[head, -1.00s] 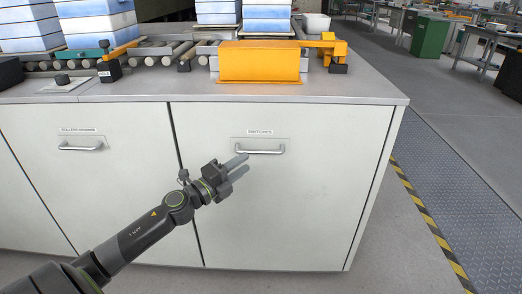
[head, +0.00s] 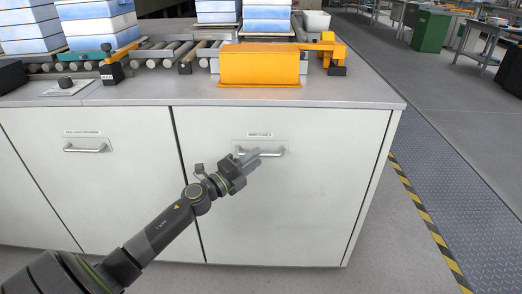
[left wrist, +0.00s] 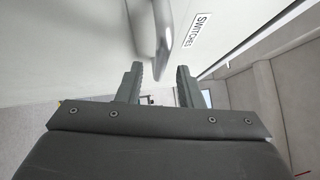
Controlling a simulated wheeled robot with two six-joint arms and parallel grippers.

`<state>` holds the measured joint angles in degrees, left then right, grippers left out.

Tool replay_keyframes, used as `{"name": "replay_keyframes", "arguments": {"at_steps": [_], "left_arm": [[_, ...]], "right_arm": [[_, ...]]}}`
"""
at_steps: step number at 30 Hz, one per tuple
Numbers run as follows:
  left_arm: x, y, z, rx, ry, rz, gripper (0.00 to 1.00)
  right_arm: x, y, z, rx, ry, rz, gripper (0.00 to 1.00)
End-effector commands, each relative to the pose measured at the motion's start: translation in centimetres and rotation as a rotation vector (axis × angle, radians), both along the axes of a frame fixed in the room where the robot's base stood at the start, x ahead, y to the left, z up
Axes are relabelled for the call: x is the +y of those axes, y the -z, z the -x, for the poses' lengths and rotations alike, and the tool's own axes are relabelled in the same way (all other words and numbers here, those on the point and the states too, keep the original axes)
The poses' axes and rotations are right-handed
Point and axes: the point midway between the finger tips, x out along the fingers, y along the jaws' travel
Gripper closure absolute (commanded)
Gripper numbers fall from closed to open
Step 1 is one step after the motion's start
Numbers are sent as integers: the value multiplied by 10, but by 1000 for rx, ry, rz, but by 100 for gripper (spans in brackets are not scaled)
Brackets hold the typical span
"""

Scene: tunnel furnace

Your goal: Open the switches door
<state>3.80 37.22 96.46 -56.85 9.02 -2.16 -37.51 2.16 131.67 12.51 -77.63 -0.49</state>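The switches door (head: 290,210) is a white cabinet front, shut flush with its neighbours. Its silver bar handle (head: 280,153) sits near the top under a small label. My left gripper (head: 255,156) is at the left part of the handle and overlaps it in the head view. In the left wrist view the left gripper (left wrist: 159,75) is open, with its two fingers apart and nothing between them. The handle (left wrist: 165,28) lies just beyond the fingertips, roughly in line with the gap. The SWITCHES label (left wrist: 198,30) is to its right. My right gripper is not in view.
A second door (head: 90,190) with its own handle (head: 85,149) is at the left. The grey countertop (head: 200,97) above carries an orange block (head: 260,64), rollers and stacked blue-white boxes (head: 103,25). The floor right of the cabinet is clear, with a striped line (head: 420,210).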

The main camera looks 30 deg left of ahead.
Motion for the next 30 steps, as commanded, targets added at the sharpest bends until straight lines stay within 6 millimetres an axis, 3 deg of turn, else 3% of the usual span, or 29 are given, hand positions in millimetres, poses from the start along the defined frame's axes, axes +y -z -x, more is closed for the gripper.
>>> {"name": "replay_keyframes", "arguments": {"at_steps": [7,18,26,30], "left_arm": [[-7,-5,-27,0,0,2,67],[-8,-4,-32,1,2,0,67],[-8,-4,-31,1,1,0,98],[-8,-4,-31,1,1,0,100]], "right_arm": [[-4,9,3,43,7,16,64],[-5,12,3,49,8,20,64],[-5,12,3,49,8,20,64],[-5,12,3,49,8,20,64]]}}
